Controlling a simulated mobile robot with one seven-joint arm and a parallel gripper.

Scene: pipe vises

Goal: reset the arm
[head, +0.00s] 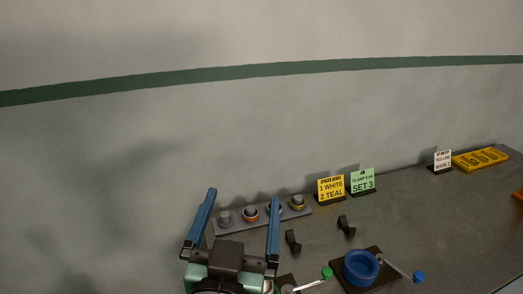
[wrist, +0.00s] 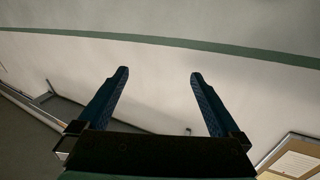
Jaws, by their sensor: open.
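My gripper (head: 241,222) is in the lower middle of the head view, with its two blue fingers spread wide and pointing up. Nothing is between the fingers. In the wrist view my gripper (wrist: 159,82) is also open and empty, facing the wall with its green stripe. The gripper appears raised in front of the bench and hides part of its left end.
The grey bench (head: 430,215) carries a blue vise ring (head: 361,268) on a dark base, with a blue-tipped handle. A green-knobbed handle (head: 327,273) is left of it. A rack (head: 224,228) of round pieces, signs (head: 331,189) and a yellow tray (head: 480,159) stand along the back.

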